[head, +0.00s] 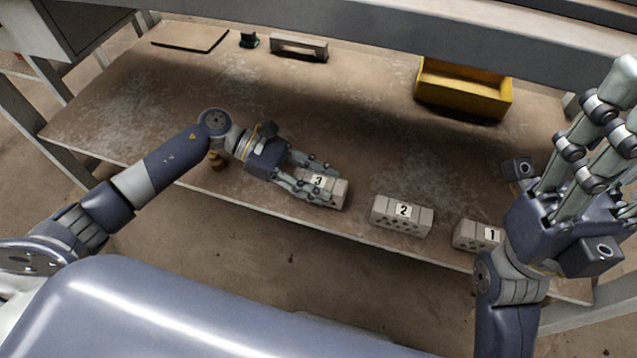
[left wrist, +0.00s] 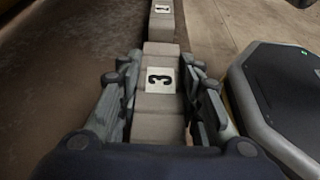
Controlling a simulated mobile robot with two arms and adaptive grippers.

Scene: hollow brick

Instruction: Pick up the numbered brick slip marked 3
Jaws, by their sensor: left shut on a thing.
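The brick slip marked 3 (head: 339,190) is a pale grey-brown hollow brick near the front edge of the table. My left gripper (head: 318,182) is shut on it, with fingers along both sides. The left wrist view shows the brick (left wrist: 160,118) between the fingers (left wrist: 160,90), its number label facing up. I cannot tell whether it is lifted off the table. Brick 2 (head: 402,216) and brick 1 (head: 474,236) stand to its right in a row. My right gripper (head: 600,140) is raised at the right, its fingers spread and empty.
A yellow bin (head: 462,92) stands at the back right of the table (head: 250,95). A grey handled piece (head: 299,47), a small green object (head: 248,39) and a flat board (head: 190,38) lie at the back left. A beam crosses above the back. The table's middle is clear.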

